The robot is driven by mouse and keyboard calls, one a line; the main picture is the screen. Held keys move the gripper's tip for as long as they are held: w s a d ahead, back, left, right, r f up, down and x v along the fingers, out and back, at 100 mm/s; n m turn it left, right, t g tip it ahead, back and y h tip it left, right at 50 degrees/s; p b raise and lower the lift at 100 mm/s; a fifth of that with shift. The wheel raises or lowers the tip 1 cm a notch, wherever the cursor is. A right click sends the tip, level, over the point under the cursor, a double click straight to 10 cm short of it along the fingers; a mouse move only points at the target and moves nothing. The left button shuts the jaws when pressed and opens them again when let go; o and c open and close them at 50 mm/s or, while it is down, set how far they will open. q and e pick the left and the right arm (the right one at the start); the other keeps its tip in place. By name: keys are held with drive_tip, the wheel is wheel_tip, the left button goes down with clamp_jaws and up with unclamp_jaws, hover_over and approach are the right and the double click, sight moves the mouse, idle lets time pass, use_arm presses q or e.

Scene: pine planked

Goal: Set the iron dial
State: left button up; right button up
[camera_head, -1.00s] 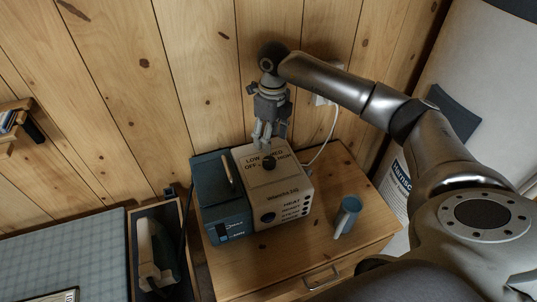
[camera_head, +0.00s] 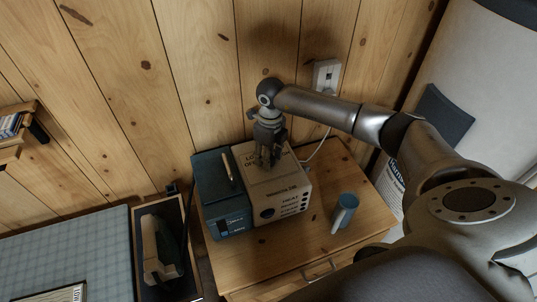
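The iron (camera_head: 280,207) is a cream box-shaped unit with printed labels, a round knob on its front face and a dial on its top. My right gripper (camera_head: 266,162) points down over the top of the unit, where the dial is. The fingers hide the dial and part of the lettering beside it. I cannot tell whether the fingers touch the dial or are closed on it. My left gripper is not in view.
A dark teal box (camera_head: 222,205) stands against the unit's left side. A wall outlet (camera_head: 327,76) with a cable is behind. A tray (camera_head: 160,245) holds a tool at left.

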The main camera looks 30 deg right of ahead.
drive_tip(key=c, duration=0.6)
drive_tip(key=shift+m, duration=0.4)
drive_tip(key=m+b, duration=0.1)
drive_tip(key=m, duration=0.1)
drive_tip(key=shift+m+b, duration=0.35)
drive_tip(key=shift+m, duration=0.05)
drive_tip(key=shift+r+m+b, duration=0.1)
drive_tip(key=shift+m+b, duration=0.6)
drive_tip(key=shift+m, duration=1.9)
drive_tip(key=shift+t, duration=0.3)
drive_tip(key=o, duration=1.1)
